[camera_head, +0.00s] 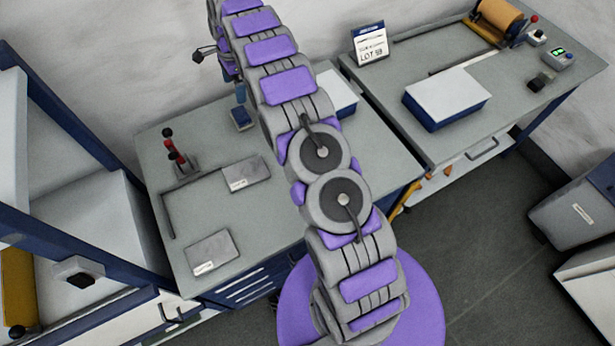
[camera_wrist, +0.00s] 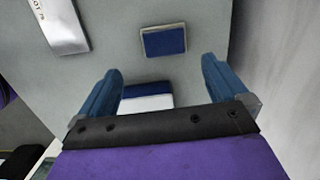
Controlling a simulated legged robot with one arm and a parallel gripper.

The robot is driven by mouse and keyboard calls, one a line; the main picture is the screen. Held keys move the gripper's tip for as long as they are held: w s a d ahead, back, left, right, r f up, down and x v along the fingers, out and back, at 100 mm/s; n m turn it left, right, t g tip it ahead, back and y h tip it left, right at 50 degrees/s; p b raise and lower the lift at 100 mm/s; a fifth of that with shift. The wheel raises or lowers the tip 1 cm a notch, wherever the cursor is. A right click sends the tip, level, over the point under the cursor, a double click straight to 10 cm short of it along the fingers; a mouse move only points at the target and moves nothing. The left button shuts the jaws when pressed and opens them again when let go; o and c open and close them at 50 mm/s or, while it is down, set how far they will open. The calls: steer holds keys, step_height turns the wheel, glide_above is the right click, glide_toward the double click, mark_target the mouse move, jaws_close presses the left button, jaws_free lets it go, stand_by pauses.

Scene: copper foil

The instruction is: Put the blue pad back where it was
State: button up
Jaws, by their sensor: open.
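The blue pad (camera_wrist: 164,41) lies flat on the grey bench, a small dark-blue rectangle with a pale edge. In the wrist view it is beyond my fingertips, near the top middle. In the head view the blue pad (camera_head: 242,119) is at the bench's back part, just left of my arm. My gripper (camera_wrist: 160,66) is open with its two blue fingers apart and nothing held. In the head view my gripper (camera_head: 240,93) is partly hidden by my arm, with a blue finger showing just above the pad. I cannot tell the exact gap.
A white-topped blue block (camera_head: 340,94) stands behind my arm. Two labelled grey plates (camera_head: 247,174) (camera_head: 211,253) and a red-knobbed fixture (camera_head: 176,158) are on the left bench. The right bench holds another white-topped block (camera_head: 447,95), a sign (camera_head: 370,43) and a copper roll (camera_head: 498,20).

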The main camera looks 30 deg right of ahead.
steer(key=s+a+r+n, duration=0.1)
steer(key=s+r+n, duration=0.3)
steer(key=s+r, duration=0.55)
steer(key=s+r+n, duration=0.4)
steer(key=s+r, duration=0.3)
steer(key=s, duration=0.6)
steer(key=s+n+g+h, duration=0.1)
steer(key=s+n, duration=0.8)
steer(key=s, duration=2.3)
steer(key=shift+f+n+g, duration=0.3)
steer(key=shift+g, duration=0.1)
steer(key=shift+s+a, duration=0.1)
steer(key=shift+f+b, duration=0.3)
steer(key=shift+b, duration=0.05)
